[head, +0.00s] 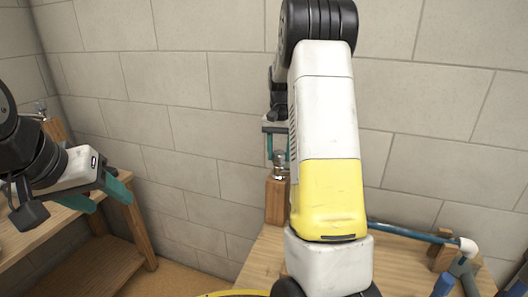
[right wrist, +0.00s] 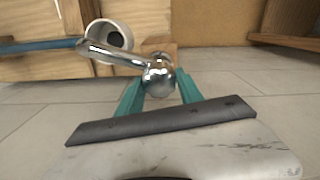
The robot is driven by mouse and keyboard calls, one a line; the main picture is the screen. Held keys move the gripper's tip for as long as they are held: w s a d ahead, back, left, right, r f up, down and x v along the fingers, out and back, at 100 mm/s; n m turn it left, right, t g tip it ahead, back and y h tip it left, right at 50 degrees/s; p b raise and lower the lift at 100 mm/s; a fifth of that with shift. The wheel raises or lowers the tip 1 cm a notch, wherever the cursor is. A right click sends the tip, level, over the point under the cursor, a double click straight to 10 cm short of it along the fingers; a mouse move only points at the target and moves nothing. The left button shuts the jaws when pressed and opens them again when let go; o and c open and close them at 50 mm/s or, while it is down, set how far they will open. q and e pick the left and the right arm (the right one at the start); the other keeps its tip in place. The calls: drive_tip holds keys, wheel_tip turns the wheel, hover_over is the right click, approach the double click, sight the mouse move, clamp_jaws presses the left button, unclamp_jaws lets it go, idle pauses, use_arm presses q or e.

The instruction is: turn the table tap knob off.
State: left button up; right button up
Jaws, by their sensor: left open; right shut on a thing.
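The chrome table tap stands on a wooden post (head: 276,203) beside the wall in the head view. Its rounded chrome knob (right wrist: 158,80) shows large in the right wrist view, with a chrome lever or spout (right wrist: 113,55) reaching to the left. My right gripper (head: 279,152) is at the top of the tap, its teal fingers on both sides of the knob and shut on it. My own right arm hides part of this area in the head view. My left gripper (head: 100,197) is open and empty at the left, by the left bench.
The left wooden bench (head: 92,268) has another chrome tap (head: 41,108) at its back. The block wall is close behind.

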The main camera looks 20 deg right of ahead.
sight(279, 151)
idle(0.3)
drive_tip(key=o, duration=1.4)
drive_tip(key=shift+r, duration=0.1)
wheel_tip(279, 151, up, 7)
drive_tip(key=shift+r, duration=0.35)
